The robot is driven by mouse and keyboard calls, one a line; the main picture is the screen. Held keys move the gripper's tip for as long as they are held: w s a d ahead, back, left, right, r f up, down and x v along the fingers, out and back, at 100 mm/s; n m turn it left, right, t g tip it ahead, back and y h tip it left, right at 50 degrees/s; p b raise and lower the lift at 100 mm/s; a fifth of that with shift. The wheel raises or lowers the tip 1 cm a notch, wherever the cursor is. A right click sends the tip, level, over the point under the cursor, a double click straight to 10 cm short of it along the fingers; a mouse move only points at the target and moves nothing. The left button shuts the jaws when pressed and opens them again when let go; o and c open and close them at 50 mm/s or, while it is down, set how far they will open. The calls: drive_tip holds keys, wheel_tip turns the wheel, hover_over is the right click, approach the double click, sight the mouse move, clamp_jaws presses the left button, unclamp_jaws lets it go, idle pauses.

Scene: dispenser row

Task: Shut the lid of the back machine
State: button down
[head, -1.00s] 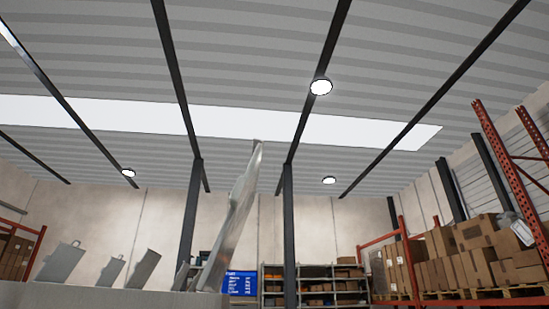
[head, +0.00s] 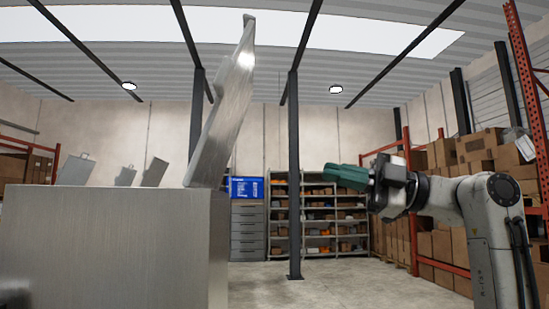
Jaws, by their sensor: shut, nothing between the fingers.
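A large brushed-metal machine (head: 110,245) fills the lower left of the head view. Its lid (head: 222,120) stands raised and steep, leaning to the right at the top. Three smaller raised metal lids, one of them a grey lid (head: 76,171), show behind the machine at the left; their bodies are hidden. I cannot tell from this view which one is the back machine. My gripper (head: 328,174), with green fingers, points left to the right of the raised lid. It is shut and empty, apart from the lid.
A dark post (head: 294,180) rises from the floor. Cartons (head: 475,150) on an orange rack are at the right. The floor (head: 320,290) between is clear.

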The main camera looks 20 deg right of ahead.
drive_tip(key=s+a+r+n+g+y, duration=0.3)
drive_tip(key=s+r+n, duration=0.5)
drive_tip(key=r, duration=0.6)
drive_tip(key=g+p, duration=0.1)
drive_tip(key=p, duration=0.4)
approach(253, 35)
drive_tip(key=shift+m, duration=0.4)
drive_tip(key=x, duration=0.6)
drive_tip(key=shift+w+a+r, duration=0.25)
drive_tip(key=shift+w+a, duration=0.05)
